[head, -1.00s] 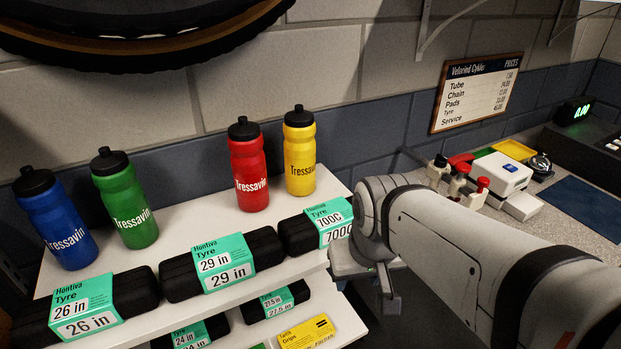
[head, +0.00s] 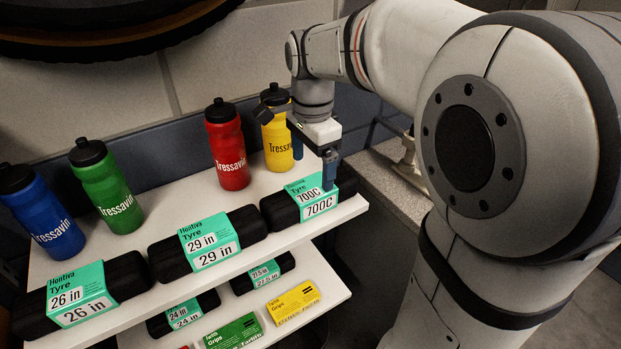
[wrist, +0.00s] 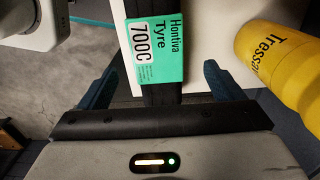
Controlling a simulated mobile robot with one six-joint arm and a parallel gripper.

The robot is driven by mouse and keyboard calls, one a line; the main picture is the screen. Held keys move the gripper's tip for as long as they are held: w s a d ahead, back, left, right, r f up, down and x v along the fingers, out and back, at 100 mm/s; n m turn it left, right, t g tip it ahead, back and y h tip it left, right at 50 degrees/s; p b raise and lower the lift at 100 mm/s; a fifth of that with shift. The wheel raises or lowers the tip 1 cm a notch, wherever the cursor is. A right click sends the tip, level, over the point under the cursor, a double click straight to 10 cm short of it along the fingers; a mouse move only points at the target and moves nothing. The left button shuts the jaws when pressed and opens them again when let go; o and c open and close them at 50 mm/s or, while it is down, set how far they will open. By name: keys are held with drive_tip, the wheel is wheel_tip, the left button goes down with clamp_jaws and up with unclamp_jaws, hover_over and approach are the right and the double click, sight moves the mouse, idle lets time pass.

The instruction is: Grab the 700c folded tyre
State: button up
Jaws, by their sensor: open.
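The 700c folded tyre (head: 283,212) is a black roll with a green label reading 700C. It lies at the right end of the upper shelf. My gripper (head: 314,160) is open above it, with one finger in front of its label in the head view. In the wrist view the tyre's label (wrist: 155,53) is at the top middle. The two blue fingers of my gripper (wrist: 160,88) stand apart on either side of the tyre. I cannot tell whether they touch it.
A yellow bottle (head: 279,143) stands just behind the tyre, close to my gripper. A red bottle (head: 228,150) is to its left. The 29 in tyre (head: 255,222) lies beside the 700c tyre. Grip boxes and smaller tyres fill the lower shelf (head: 328,279).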

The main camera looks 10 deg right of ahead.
sight(310, 185)
drive_tip(key=f+p, duration=0.1)
drive_tip(key=f, duration=0.5)
drive_tip(key=shift+a+f, duration=0.1)
drive_tip(key=shift+a, duration=0.1)
drive_tip(key=shift+c, duration=0.2)
drive_tip(key=c, duration=1.4)
drive_tip(key=shift+c, duration=0.4)
drive_tip(key=shift+r, duration=0.2)
